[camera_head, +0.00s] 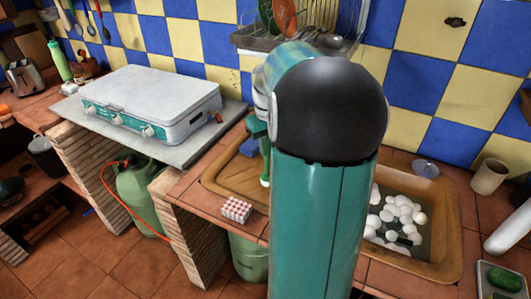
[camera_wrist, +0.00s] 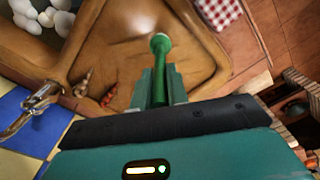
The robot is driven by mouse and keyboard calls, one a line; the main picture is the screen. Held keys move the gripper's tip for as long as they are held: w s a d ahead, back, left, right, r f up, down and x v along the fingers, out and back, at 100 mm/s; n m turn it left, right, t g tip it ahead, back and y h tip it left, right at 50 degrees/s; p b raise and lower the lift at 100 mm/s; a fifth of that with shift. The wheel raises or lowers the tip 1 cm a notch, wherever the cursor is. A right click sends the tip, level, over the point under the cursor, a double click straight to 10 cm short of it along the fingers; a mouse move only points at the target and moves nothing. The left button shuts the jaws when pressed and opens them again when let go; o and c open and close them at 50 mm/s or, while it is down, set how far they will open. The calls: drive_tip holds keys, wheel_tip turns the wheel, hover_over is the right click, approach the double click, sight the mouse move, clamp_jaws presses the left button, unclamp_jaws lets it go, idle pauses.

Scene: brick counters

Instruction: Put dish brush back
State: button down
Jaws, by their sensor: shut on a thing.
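The green dish brush (camera_wrist: 160,44) is held between the two teal fingers of my gripper (camera_wrist: 160,88), over the brown sink basin in the wrist view. Its rounded green end points away from the gripper; I cannot make out bristles. In the head view, the lower part of the brush (camera_head: 265,168) hangs down beside my arm, over the left basin (camera_head: 226,178). My arm hides most of my gripper there. A dish rack (camera_head: 262,44) with utensils is on the tiled wall behind my arm.
The right basin (camera_head: 447,215) holds several white rounded things. A red-checked item (camera_head: 236,210) lies on the front counter edge. A white stove (camera_head: 150,100) stands left, a beige cup (camera_head: 490,176) right. In the wrist view, a metal tap (camera_wrist: 35,108) is at left.

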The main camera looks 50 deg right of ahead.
sight(267, 174)
drive_tip(key=shift+w+d+f, duration=0.1)
drive_tip(key=shift+w+f, duration=0.05)
drive_tip(key=shift+f, duration=1.7)
drive_tip(key=c, duration=1.4)
unclamp_jaws()
drive_tip(key=shift+o, duration=0.2)
wheel_tip(267, 174, up, 12)
drive_tip(key=shift+r, duration=0.2)
drive_tip(key=a+r+t+h, duration=0.1)
drive_tip(key=a+r, duration=0.1)
drive_tip(key=a, duration=0.8)
drive_tip(key=s+a+f+n+t, duration=0.1)
drive_tip(key=s+a, duration=0.2)
drive_tip(key=a, duration=0.4)
drive_tip(key=s+a+f+n+t, duration=0.1)
drive_tip(key=s+a+t, duration=0.1)
drive_tip(key=a, duration=0.6)
drive_tip(key=s+a+f+n+t+y, duration=0.1)
drive_tip(key=s+a+f, duration=0.1)
drive_tip(key=s+a, duration=0.3)
drive_tip(key=a, duration=0.2)
drive_tip(key=shift+a+t, duration=0.3)
drive_tip(key=shift+a, duration=0.1)
